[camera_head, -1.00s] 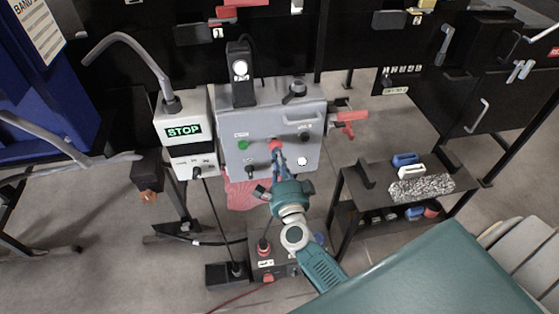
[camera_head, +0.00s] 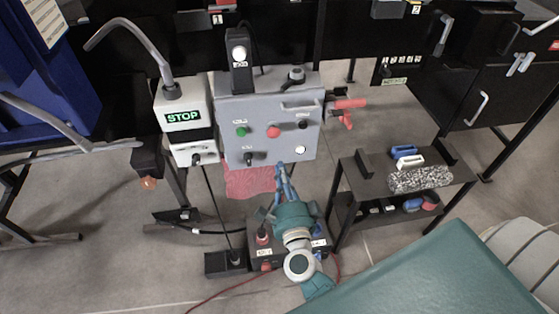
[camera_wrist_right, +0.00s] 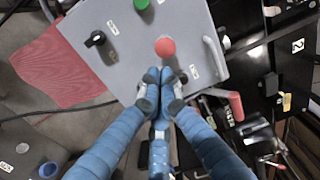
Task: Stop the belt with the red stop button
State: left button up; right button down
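The red stop button (camera_head: 274,132) is a round red cap on the grey control panel (camera_head: 230,110), right of a green button (camera_head: 241,132). It also shows in the right wrist view (camera_wrist_right: 165,46), just beyond my fingertips. My right gripper (camera_head: 281,166) has its blue fingers together and empty, a little below and in front of the panel, apart from the button. In the right wrist view the fingertips (camera_wrist_right: 160,74) touch each other. A display (camera_head: 183,117) left of the panel reads STOP in green. My left gripper is not in view.
The panel also carries black knobs, a white button (camera_head: 300,150) and a handle. A red cloth-like piece (camera_head: 250,181) hangs below it. A dark shelf (camera_head: 375,190) with several small items stands right. A teal surface (camera_head: 440,275) fills the lower right.

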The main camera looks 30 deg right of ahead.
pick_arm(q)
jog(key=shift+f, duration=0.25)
pick_arm(e)
jog(key=shift+v, duration=1.7)
jog(key=shift+r, duration=0.1)
jog(key=s+a+f+n+g+y, duration=0.25)
jog(key=f+n, duration=0.25)
jog(key=f, duration=0.5)
jog(key=s+a+f+n+g+y, duration=0.2)
jog(key=s+a+f+n, duration=0.15)
jog(key=f, duration=0.65)
jog(key=s+a+f+n+g+y, duration=0.2)
jog(key=s+f+n, duration=0.25)
jog(key=f, duration=0.65)
jog(key=s+d+f+n+g, duration=0.2)
jog(key=s+f+n+g, duration=0.35)
jog(key=s+f, duration=0.75)
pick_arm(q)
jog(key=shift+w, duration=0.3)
pick_arm(e)
jog(key=s+d+f+n+g, duration=0.2)
jog(key=s+d+f, duration=0.1)
jog(key=s, duration=0.6)
jog(key=s+d+f+n+g+h, duration=0.1)
jog(key=s+d+f+n+g, duration=0.1)
jog(key=s, duration=0.6)
jog(key=shift+s+d+f+n, duration=0.4)
jog(key=shift+d+f+n, duration=0.25)
jog(key=shift+d+f, duration=0.2)
